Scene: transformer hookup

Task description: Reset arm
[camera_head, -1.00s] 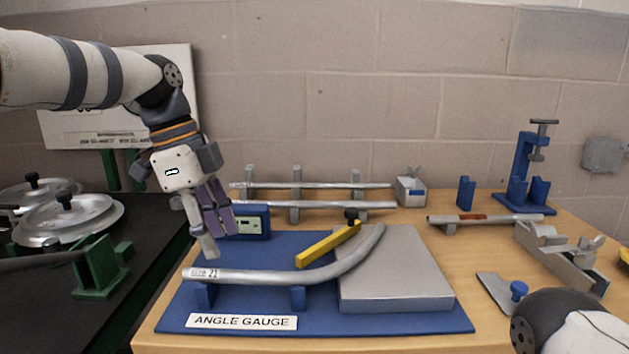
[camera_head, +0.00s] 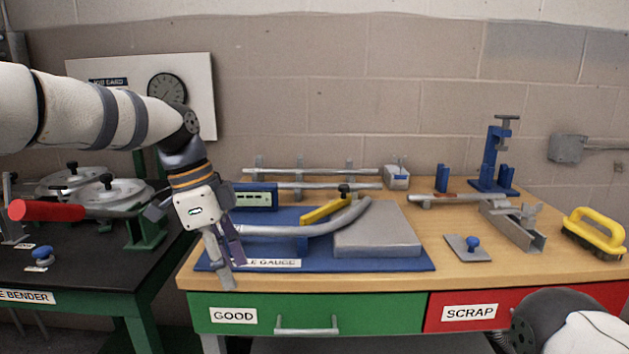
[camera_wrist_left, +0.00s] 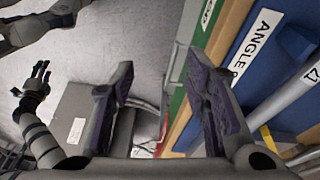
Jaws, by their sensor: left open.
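My left gripper (camera_head: 231,265) hangs fingers down at the front left edge of the wooden bench, in front of the blue angle gauge board (camera_head: 340,265). Its two purple-padded fingers are apart with nothing between them in the left wrist view (camera_wrist_left: 162,85). A bent grey tube (camera_head: 290,230) lies on the gauge, partly hidden by the gripper. In the left wrist view a grey striped arm ends in a small dark claw (camera_wrist_left: 35,85), perhaps my right gripper; its jaw state is unclear.
Below the bench top are a green GOOD drawer (camera_head: 370,310) and a red SCRAP drawer (camera_head: 475,300). The black bender table (camera_head: 80,265), with a red handle (camera_head: 45,210), stands left. A yellow-handled brush (camera_head: 597,232) lies at right. The gauge also has a yellow arm (camera_head: 322,210).

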